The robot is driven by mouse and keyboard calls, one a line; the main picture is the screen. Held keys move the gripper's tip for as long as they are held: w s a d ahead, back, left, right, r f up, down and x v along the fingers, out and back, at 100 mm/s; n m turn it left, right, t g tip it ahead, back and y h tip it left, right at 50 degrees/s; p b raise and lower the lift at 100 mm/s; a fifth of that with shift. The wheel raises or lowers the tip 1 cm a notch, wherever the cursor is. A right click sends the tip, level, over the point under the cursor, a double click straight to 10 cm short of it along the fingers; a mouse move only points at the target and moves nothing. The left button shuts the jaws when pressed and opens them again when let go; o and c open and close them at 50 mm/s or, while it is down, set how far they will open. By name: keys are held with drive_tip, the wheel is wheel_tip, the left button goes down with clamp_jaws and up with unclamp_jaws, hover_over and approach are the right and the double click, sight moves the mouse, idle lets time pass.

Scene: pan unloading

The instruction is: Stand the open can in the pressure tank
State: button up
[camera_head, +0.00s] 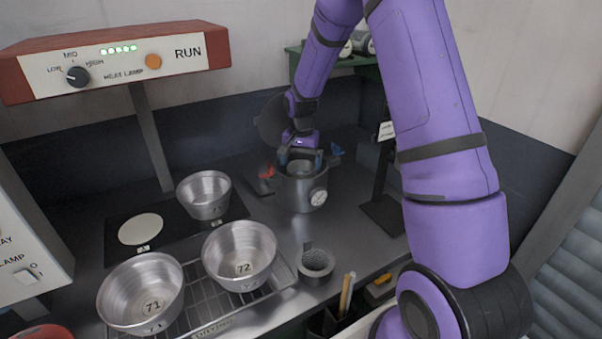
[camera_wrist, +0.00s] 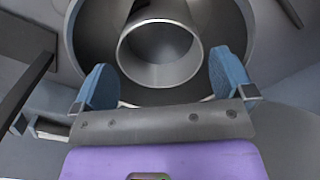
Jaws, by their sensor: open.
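The pressure tank (camera_head: 304,194) is a dark grey pot with a round gauge on its front, standing on the counter near the middle of the head view. An open can (camera_head: 299,167) is inside its mouth. In the wrist view the can (camera_wrist: 160,72) is a grey metal cylinder with a bright rim, upright within the wider tank rim (camera_wrist: 75,40). My gripper (camera_head: 300,158) is over the tank mouth. In the wrist view my gripper (camera_wrist: 155,85) is open, with one blue finger on each side of the can and gaps between. The can's base is hidden.
Metal pans stand at the left: two on a wire rack (camera_head: 222,317), numbered 71 (camera_head: 141,292) and 72 (camera_head: 240,256), and one on a black plate (camera_head: 205,194). A dark ring-shaped holder (camera_head: 315,264) is in front of the tank. A black stand (camera_head: 383,212) rises to its right.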

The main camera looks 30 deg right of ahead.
drive_tip(key=s+a+r+n+t, duration=0.1)
drive_tip(key=s+a+r, duration=0.1)
drive_tip(key=s+r, duration=0.45)
drive_tip(key=s+a+r+n+t, duration=0.1)
drive_tip(key=s+a+r+n, duration=0.15)
drive_tip(key=r, duration=0.65)
drive_tip(key=s+a+r+n, duration=0.1)
drive_tip(key=s+r, duration=0.4)
drive_tip(key=r, duration=0.3)
drive_tip(key=s+a+r+n+t, duration=0.1)
drive_tip(key=s+r+n, duration=0.1)
drive_tip(key=s, duration=0.8)
drive_tip(key=s+a+r+n+t, duration=0.2)
drive_tip(key=s, duration=0.8)
drive_tip(key=shift+s+a+r, duration=0.15)
drive_tip(key=shift+s+r, duration=0.05)
drive_tip(key=shift+s, duration=0.05)
drive_tip(key=shift+n, duration=0.25)
